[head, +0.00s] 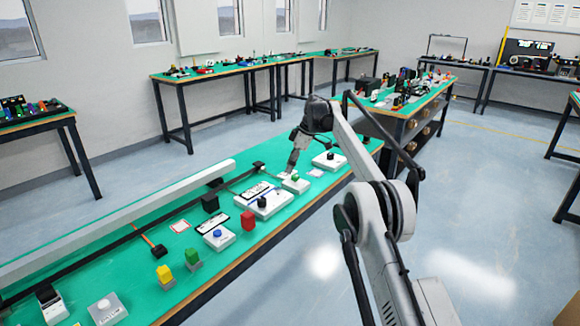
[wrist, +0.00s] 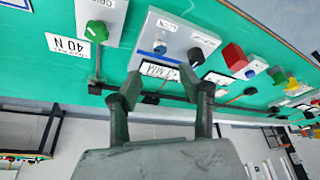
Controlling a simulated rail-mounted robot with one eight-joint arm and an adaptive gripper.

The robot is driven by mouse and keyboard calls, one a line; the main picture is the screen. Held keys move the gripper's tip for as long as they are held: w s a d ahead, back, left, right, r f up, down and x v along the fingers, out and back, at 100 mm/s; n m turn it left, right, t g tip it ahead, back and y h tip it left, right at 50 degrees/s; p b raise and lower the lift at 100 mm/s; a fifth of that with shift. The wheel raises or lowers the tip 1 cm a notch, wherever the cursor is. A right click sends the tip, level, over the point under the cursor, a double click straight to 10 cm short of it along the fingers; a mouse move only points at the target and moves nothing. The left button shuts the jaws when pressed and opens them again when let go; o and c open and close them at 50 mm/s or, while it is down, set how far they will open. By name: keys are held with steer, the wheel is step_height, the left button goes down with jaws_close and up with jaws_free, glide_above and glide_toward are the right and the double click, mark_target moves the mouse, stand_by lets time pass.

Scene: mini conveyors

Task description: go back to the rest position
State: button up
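My gripper (head: 291,172) hangs pointing down over the green-topped table (head: 258,238), close to a white box with a green knob (head: 295,178). In the wrist view my gripper (wrist: 158,80) has its two dark fingers spread apart with nothing between them. The green knob (wrist: 97,31) lies beyond and to the left of the fingers there. A black knob (wrist: 196,56) on a white box sits close to the right fingertip in the picture; I cannot tell the height gap.
A red block (head: 248,220), a green block (head: 192,255) and a yellow block (head: 164,275) stand nearer on the table. A blue button box (head: 218,238) is among them. A long pale rail (head: 120,212) runs along the back.

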steer(key=shift+r, duration=0.1)
steer(key=s+d+r+m+t+h, duration=0.15)
steer(key=s+d+r, duration=0.25)
steer(key=r, duration=0.4)
steer(key=s+d+r+m+y, duration=0.1)
steer(key=s+d+r+m, duration=0.25)
steer(key=r, duration=0.35)
steer(key=s+d+r+m+t+h, duration=0.1)
steer(key=s+d+r+m, duration=0.2)
steer(key=s, duration=0.5)
steer(key=s+d+r+m+t+h, duration=0.1)
steer(key=s+d+r, duration=0.3)
steer(key=s, duration=0.5)
steer(key=s+d+f+m+t, duration=0.1)
steer(key=s+d+m, duration=0.15)
steer(key=s, duration=0.75)
steer(key=s+d+f+m+t, duration=0.1)
steer(key=s+d+m, duration=0.15)
steer(key=s, duration=0.75)
steer(key=s+d+f+m+t+h, duration=0.1)
steer(key=s+d+f+m+h, duration=0.1)
steer(key=s+f, duration=0.9)
steer(key=s+d+m, duration=0.1)
steer(key=s, duration=0.3)
steer(key=shift+s+d+f, duration=0.15)
steer(key=shift+d+f, duration=0.05)
steer(key=shift+f, duration=0.1)
